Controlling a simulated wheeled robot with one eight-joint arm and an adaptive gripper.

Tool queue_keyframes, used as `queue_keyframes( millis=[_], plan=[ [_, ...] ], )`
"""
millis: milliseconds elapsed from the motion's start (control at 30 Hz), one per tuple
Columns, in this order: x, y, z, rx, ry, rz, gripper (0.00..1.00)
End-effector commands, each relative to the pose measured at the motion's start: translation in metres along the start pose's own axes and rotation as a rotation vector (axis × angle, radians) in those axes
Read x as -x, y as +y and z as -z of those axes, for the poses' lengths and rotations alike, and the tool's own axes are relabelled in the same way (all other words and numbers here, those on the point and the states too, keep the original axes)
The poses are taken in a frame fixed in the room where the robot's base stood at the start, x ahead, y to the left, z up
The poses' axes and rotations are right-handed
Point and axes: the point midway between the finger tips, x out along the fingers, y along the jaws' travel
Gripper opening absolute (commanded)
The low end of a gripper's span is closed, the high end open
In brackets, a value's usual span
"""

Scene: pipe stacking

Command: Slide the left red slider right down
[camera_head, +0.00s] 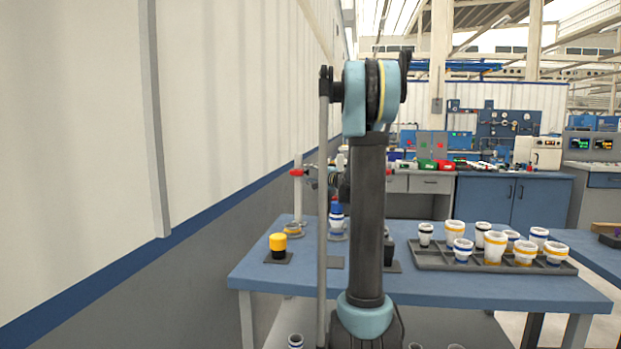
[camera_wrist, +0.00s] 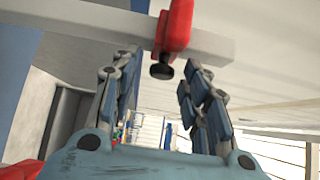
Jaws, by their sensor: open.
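The left red slider (camera_head: 297,173) sits high on a pale upright post (camera_head: 298,205) at the back left of the blue table. In the wrist view the red slider (camera_wrist: 175,25) with its black knob (camera_wrist: 162,71) is at the top centre, on the pale post (camera_wrist: 70,14), which runs across the picture. My gripper (camera_wrist: 157,82) is open, with one finger on each side below the slider. The knob lies between the finger lines; I see no clear contact. In the head view my gripper (camera_head: 313,178) is just right of the slider, partly hidden by my arm. A second red piece (camera_head: 388,172) shows right of my arm.
A wall (camera_head: 230,110) stands to the left. My arm hides the table's middle.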

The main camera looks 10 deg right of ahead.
Motion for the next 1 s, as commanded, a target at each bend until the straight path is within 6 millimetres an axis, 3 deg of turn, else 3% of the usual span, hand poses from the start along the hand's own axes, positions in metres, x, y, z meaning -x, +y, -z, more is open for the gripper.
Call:
queue_keyframes(
  millis=[233,400,667,1000],
  plan=[
    [-0.001,0.000,-0.001,0.000,-0.001,0.000,0.40],
    [-0.001,0.000,-0.001,0.000,-0.002,0.000,0.01],
    [-0.001,0.004,-0.002,0.000,-0.003,0.000,0.00],
    [-0.001,0.038,-0.002,0.001,-0.003,-0.001,0.00]
  ],
)
